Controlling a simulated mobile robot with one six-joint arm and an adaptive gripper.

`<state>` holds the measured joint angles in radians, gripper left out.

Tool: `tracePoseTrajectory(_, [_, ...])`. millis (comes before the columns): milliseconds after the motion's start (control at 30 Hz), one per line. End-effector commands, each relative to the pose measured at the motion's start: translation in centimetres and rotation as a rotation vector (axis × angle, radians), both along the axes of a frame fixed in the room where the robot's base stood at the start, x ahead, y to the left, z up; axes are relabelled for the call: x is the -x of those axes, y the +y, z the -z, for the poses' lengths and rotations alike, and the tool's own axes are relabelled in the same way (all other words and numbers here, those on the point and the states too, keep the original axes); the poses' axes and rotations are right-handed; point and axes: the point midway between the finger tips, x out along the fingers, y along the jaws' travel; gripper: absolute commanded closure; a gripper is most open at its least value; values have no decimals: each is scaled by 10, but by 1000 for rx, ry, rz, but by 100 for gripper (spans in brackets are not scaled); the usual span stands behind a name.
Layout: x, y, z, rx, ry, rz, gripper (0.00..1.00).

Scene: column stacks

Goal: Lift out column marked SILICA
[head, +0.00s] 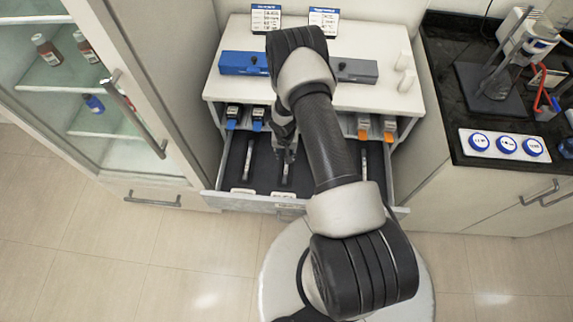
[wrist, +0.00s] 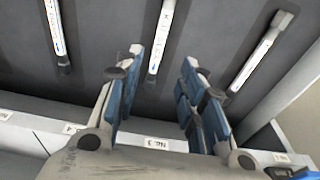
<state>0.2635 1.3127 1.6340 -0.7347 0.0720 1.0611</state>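Several slim white columns lie in the dark bed of an open drawer (head: 233,160). In the wrist view, one column (wrist: 162,35) lies in the middle, one with coloured print (wrist: 56,30) at left, and one with a grey end (wrist: 262,52) at right. My gripper (wrist: 158,90) is open and empty, its blue-padded fingers spread on either side of the middle column's line. It also shows low over the drawer in the head view (head: 287,152). I cannot read SILICA on any column; the print is too small. My arm hides part of the drawer in the head view.
Small white labels (wrist: 160,142) sit along a pale drawer edge. A blue block (head: 243,63) and a grey block (head: 357,70) sit on the white top. A glass cabinet stands left, a black counter right.

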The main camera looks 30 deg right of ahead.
Motion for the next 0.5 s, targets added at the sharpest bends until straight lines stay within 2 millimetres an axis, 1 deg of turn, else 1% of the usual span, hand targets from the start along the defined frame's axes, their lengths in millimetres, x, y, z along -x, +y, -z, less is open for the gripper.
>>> tracePoseTrajectory(33, [0,-1,11,-1,1,0,64])
tracePoseTrajectory(100, [-2,-2,20,-1,1,0,64])
tracePoseTrajectory(367, [-3,-3,34,0,0,-1,64])
tracePoseTrajectory(500, [-1,-3,52,0,0,-2,64])
